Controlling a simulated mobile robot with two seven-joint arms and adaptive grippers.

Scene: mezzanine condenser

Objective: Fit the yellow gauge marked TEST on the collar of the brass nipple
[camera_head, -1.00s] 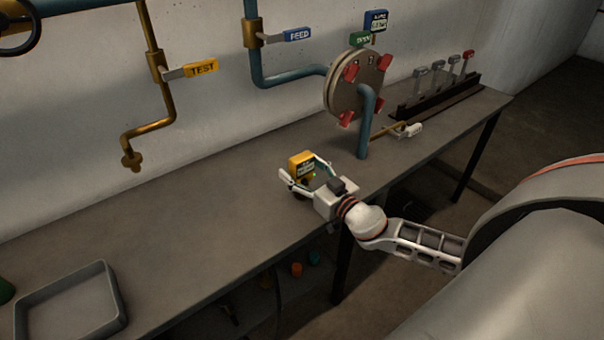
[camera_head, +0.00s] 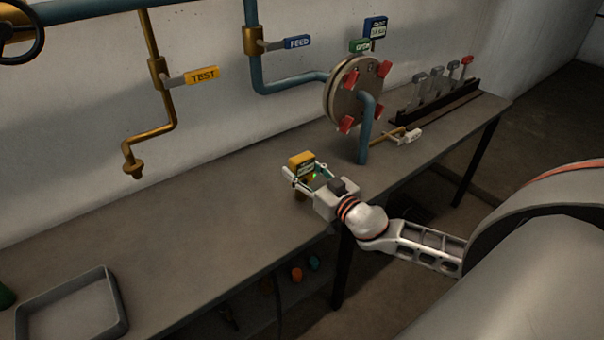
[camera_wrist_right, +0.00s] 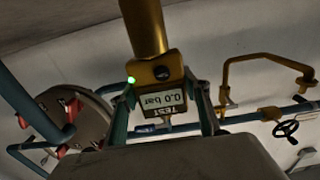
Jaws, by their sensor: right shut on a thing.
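The yellow gauge (camera_head: 301,160) is held in my right gripper (camera_head: 305,176), above the front part of the bench. In the right wrist view the gauge (camera_wrist_right: 162,98) sits between the two fingers, with its TEST label and 0.0 bar display upside down and a green light lit. A thick brass stem (camera_wrist_right: 143,28) runs from it to the top of that picture. The brass nipple (camera_head: 134,170) is the open lower end of the bent brass pipe at the left, well apart from the gauge. My left gripper is not in view.
The yellow TEST valve lever (camera_head: 202,75) and blue FEED lever (camera_head: 297,42) are on the wall pipes. A round flange (camera_head: 352,94) with red clamps stands right of the gauge. A grey tray (camera_head: 117,296) lies at the left. The bench between gauge and nipple is clear.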

